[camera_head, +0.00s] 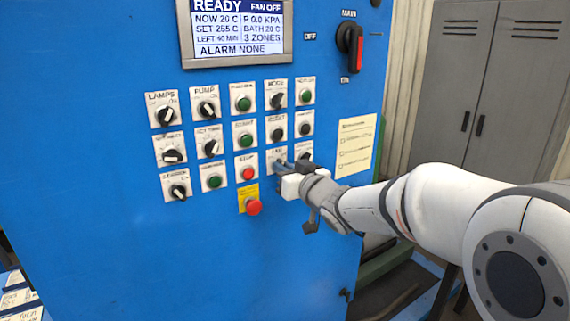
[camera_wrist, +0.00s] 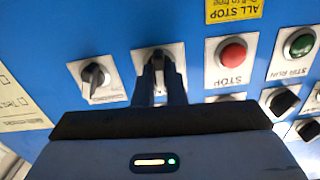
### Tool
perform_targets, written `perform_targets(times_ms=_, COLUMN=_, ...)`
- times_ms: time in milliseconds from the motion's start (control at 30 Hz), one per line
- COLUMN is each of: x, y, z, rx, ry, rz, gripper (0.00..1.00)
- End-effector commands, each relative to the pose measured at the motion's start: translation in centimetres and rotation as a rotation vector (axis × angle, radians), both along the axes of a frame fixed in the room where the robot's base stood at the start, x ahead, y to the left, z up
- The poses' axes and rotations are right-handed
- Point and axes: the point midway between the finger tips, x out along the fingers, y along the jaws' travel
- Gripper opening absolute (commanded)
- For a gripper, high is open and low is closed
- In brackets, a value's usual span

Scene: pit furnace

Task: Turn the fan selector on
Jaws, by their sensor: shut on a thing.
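The fan selector (camera_head: 277,154) is a small white plate on the blue panel, its label partly readable as FAN. In the wrist view its dark knob (camera_wrist: 158,56) sits between the fingertips. My gripper (camera_head: 281,166) is at this selector, with its fingers (camera_wrist: 160,72) closed on the knob. The gripper and wrist hide most of the knob in the head view, so its exact angle is hard to tell. The display (camera_head: 237,30) at the top of the panel reads READY and FAN OFF.
A red STOP button (camera_wrist: 232,54) and another black selector (camera_wrist: 94,76) flank the fan selector closely. A red mushroom button (camera_head: 253,207) on a yellow plate is below left. The main switch (camera_head: 354,42) is up right. Grey lockers (camera_head: 455,80) stand behind.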

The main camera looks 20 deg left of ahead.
Motion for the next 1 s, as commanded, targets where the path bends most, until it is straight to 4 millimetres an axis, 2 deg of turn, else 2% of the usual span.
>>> perform_targets(times_ms=500, x=0.06, y=-0.05, z=-0.06, rx=0.239, ry=0.284, rz=0.001, gripper=0.0)
perform_targets(times_ms=1000, x=0.08, y=-0.05, z=-0.2, rx=0.296, ry=0.351, rz=0.0, gripper=0.0)
